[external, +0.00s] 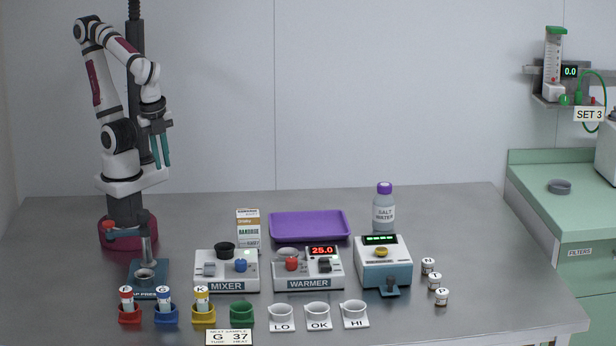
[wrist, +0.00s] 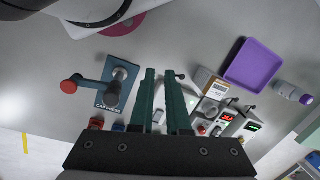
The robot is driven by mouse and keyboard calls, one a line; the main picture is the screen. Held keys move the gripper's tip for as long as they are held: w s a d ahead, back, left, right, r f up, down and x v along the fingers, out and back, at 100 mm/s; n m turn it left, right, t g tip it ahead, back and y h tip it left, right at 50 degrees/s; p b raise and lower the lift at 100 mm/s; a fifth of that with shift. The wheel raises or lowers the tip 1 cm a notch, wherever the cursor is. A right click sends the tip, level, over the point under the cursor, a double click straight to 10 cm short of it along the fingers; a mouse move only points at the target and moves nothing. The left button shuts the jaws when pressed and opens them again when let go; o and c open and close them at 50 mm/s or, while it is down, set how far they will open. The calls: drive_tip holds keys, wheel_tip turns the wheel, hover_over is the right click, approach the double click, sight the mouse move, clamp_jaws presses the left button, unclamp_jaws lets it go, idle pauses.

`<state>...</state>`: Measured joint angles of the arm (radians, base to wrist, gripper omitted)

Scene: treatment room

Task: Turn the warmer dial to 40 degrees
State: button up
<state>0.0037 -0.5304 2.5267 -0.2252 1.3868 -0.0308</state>
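The warmer (external: 308,284) is a white box with a blue label, standing in the middle of the table. Its red dial (external: 291,264) sits on the top left of it. Its red display (external: 323,250) reads 25.0, and it also shows in the wrist view (wrist: 227,120). My gripper (external: 162,167) hangs high over the left of the table, pointing down, well away from the warmer. In the wrist view its two green fingers (wrist: 160,72) stand apart with nothing between them.
The mixer (external: 227,286), with a blue knob, stands just left of the warmer. Another device (external: 383,275) stands right of it. The purple tray (external: 345,229) and a carton (external: 248,228) are behind. Cups and colored tube holders line the front. The cap press (external: 148,278) is at left.

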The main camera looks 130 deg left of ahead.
drive_tip(key=o, duration=0.5)
drive_tip(key=w+r+n, duration=0.1)
drive_tip(key=w+n, duration=0.1)
drive_tip(key=w, duration=0.2)
drive_tip(key=w+r+n, duration=0.1)
drive_tip(key=w+n, duration=0.1)
drive_tip(key=w, duration=0.2)
drive_tip(key=w+r+n, duration=0.2)
drive_tip(key=w+n, duration=0.1)
drive_tip(key=w, duration=0.1)
drive_tip(key=shift+a+r+h, duration=0.1)
drive_tip(key=shift+a+h, duration=0.2)
drive_tip(key=shift+a, duration=0.1)
drive_tip(key=shift+c, duration=0.2)
drive_tip(key=shift+o, duration=1.3)
drive_tip(key=w+a+n, duration=0.1)
drive_tip(key=w+n, duration=0.4)
drive_tip(key=w, duration=0.3)
drive_tip(key=shift+w+a, duration=0.15)
drive_tip(key=shift+a, duration=0.15)
drive_tip(key=n+h, duration=0.1)
drive_tip(key=n, duration=1)
hover_over(291, 259)
wheel_tip(291, 259, down, 6)
drive_tip(key=f, duration=0.1)
wheel_tip(291, 259, down, 14)
drive_tip(key=shift+w+r, duration=0.1)
drive_tip(key=shift+r, duration=0.1)
drive_tip(key=shift+f, duration=0.45)
drive_tip(key=shift+c, duration=0.2)
